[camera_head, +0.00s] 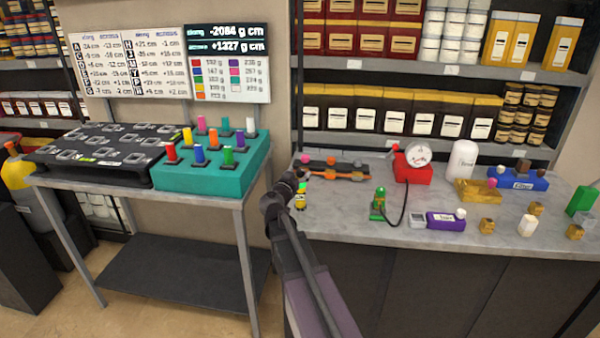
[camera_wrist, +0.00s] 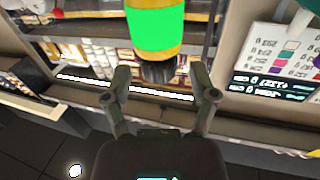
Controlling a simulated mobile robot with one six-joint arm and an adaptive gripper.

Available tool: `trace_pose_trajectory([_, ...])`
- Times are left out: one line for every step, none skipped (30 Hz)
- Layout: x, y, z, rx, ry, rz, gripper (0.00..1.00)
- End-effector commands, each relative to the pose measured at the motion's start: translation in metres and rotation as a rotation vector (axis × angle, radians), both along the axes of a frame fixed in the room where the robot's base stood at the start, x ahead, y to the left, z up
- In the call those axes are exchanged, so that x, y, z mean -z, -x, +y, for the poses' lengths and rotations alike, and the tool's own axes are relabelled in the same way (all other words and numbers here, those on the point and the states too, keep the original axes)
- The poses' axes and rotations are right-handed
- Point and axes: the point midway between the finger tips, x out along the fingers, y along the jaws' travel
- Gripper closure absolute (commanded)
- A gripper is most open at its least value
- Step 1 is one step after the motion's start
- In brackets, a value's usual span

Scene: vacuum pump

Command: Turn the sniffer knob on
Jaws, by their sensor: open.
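My gripper (camera_head: 302,176) is at the left end of the grey counter, with its arm reaching up from below. In the wrist view its two fingers (camera_wrist: 163,84) are spread apart with nothing between the tips. A small yellow and green cylinder (camera_head: 300,198) stands on the counter just below my gripper. In the wrist view a large yellow cylinder with a green band and dark end (camera_wrist: 157,28) is beyond the fingers, apart from them. A green device (camera_head: 379,204) with a black cable stands farther right. No part is labelled as the sniffer knob, so I cannot tell which it is.
An orange and black strip (camera_head: 345,175) lies behind my gripper. A red box with a round gauge (camera_head: 412,165), a purple box (camera_head: 446,221) and a white canister (camera_head: 463,158) stand to the right. A teal peg block (camera_head: 215,180) is on the left table. A gap separates table and counter.

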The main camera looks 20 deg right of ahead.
Motion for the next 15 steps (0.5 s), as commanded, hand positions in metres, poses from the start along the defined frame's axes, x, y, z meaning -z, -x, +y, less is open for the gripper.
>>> trace_pose_trajectory([0.0000,-0.0045,-0.0042,0.001,0.000,0.000,0.25])
trace_pose_trajectory([0.0000,-0.0058,-0.0057,0.000,0.000,0.000,0.25])
trace_pose_trajectory([0.0000,-0.0072,-0.0072,0.000,0.000,0.000,0.25])
trace_pose_trajectory([0.0000,-0.0081,-0.0082,-0.001,0.000,0.000,0.25])
trace_pose_trajectory([0.0000,-0.0088,-0.0091,-0.001,0.000,0.000,0.25])
trace_pose_trajectory([0.0000,-0.0093,-0.0099,-0.001,0.000,0.000,0.25])
trace_pose_trajectory([0.0000,-0.0097,-0.0104,-0.001,0.000,0.000,0.25])
trace_pose_trajectory([0.0000,-0.0099,-0.0108,-0.001,0.000,0.000,0.25])
trace_pose_trajectory([0.0000,-0.0099,-0.0110,-0.001,0.000,0.000,0.25])
trace_pose_trajectory([0.0000,-0.0099,-0.0111,-0.001,0.000,0.000,0.25])
trace_pose_trajectory([0.0000,-0.0099,-0.0111,-0.001,0.000,0.000,0.25])
trace_pose_trajectory([0.0000,-0.0098,-0.0111,-0.001,0.000,0.000,0.25])
trace_pose_trajectory([0.0000,-0.0097,-0.0110,-0.001,0.000,0.000,0.25])
trace_pose_trajectory([0.0000,-0.0097,-0.0110,-0.001,0.000,0.000,0.25])
trace_pose_trajectory([0.0000,-0.0097,-0.0110,-0.001,0.000,0.000,0.25])
